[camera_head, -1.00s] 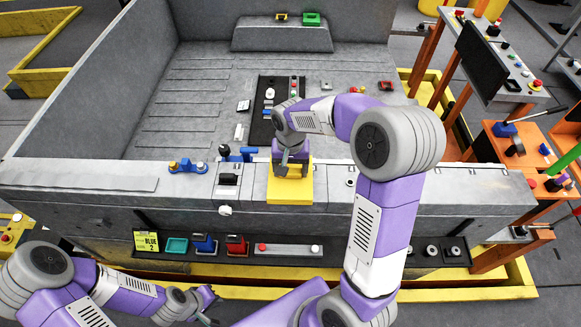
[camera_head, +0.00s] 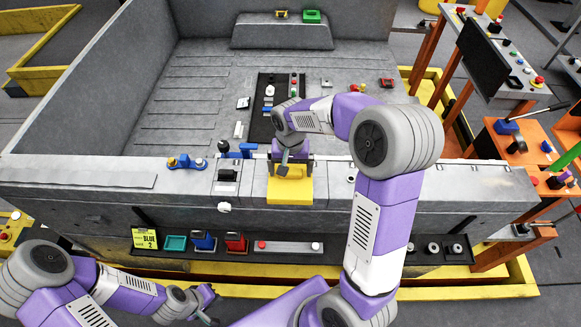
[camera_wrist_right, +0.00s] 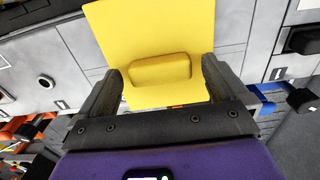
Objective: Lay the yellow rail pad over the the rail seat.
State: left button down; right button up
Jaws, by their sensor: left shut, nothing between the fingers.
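The yellow rail pad (camera_head: 290,192) is a flat plate with a raised yellow block on top. It lies on or just over the grey beam's top (camera_head: 335,188) at front centre; I cannot tell whether it touches. My right gripper (camera_head: 286,168) is right at the pad. In the right wrist view, the fingers of the right gripper (camera_wrist_right: 161,72) straddle the pad's block (camera_wrist_right: 160,70), with narrow yellow gaps at both sides, so they look open. The rail seat cannot be made out; the pad may cover it. My left gripper (camera_head: 211,307) is shut and empty at the lower left.
A blue fixture (camera_head: 187,163) and a black part (camera_head: 228,175) sit on the beam left of the pad. A front shelf carries a green tray (camera_head: 174,243), a blue block (camera_head: 203,240) and a red block (camera_head: 236,243). An orange stand (camera_head: 518,142) is at the right.

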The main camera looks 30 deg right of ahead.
jog(key=shift+r, duration=0.1)
notch_tip(320, 180, up, 7)
jog(key=shift+r+p, duration=0.2)
jog(key=shift+p, duration=0.1)
dwell(0.6)
